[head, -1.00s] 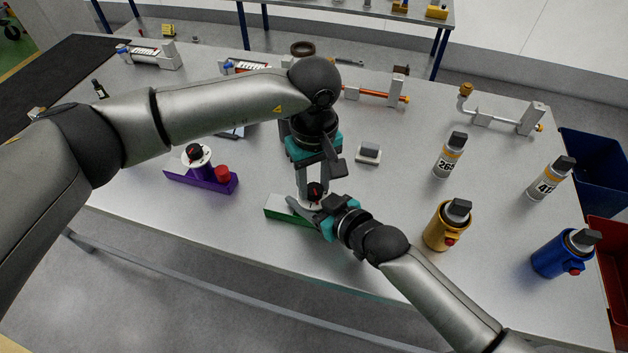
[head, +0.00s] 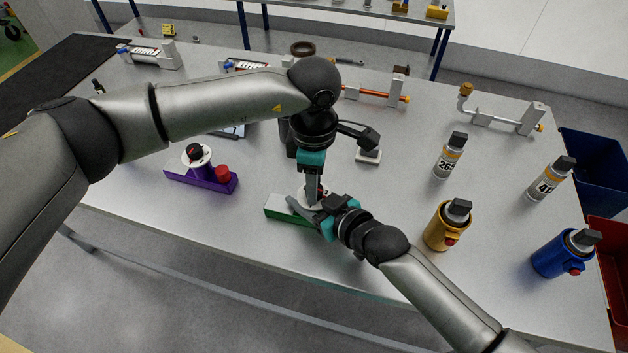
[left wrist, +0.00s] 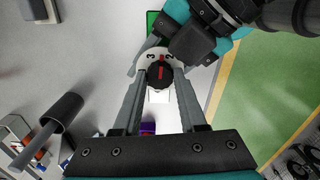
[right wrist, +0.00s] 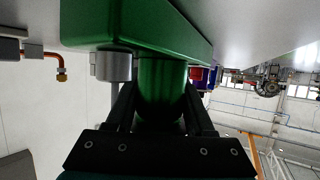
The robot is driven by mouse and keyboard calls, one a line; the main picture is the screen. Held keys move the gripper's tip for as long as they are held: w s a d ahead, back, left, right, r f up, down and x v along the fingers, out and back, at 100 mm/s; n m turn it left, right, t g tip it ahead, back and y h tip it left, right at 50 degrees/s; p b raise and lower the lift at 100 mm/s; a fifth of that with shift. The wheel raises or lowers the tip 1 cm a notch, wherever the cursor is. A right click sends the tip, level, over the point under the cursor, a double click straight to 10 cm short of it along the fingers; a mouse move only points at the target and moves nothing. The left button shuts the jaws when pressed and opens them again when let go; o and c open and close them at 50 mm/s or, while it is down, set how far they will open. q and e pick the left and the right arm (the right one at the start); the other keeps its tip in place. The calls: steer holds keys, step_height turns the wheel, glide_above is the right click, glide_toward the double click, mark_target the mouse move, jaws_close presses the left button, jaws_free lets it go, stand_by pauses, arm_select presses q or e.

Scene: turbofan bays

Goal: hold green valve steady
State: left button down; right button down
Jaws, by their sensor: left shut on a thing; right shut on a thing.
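The green valve (head: 288,212) stands near the table's front edge, with a green base, a green round body (right wrist: 160,88) and a white numbered dial. Its black knob (left wrist: 160,76) has a red pointer and shows in the left wrist view. My left gripper (head: 313,196) comes down from above, shut on the knob, one finger on each side. My right gripper (head: 322,217) reaches in low from the right and is shut on the green body under the dial. Both grippers hide part of the valve in the head view.
A purple valve (head: 203,178) with a red cap stands to the left. A small grey block (head: 369,155) lies behind. A yellow-sleeved can (head: 447,226), a blue-sleeved can (head: 566,254) and two grey cans stand right. The front table edge is close.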

arm_select(q)
steer(key=n, duration=2.3)
steer(key=shift+d+n, duration=0.1)
steer(key=shift+n, duration=0.2)
steer(key=n, duration=0.3)
steer(key=shift+n, duration=2.1)
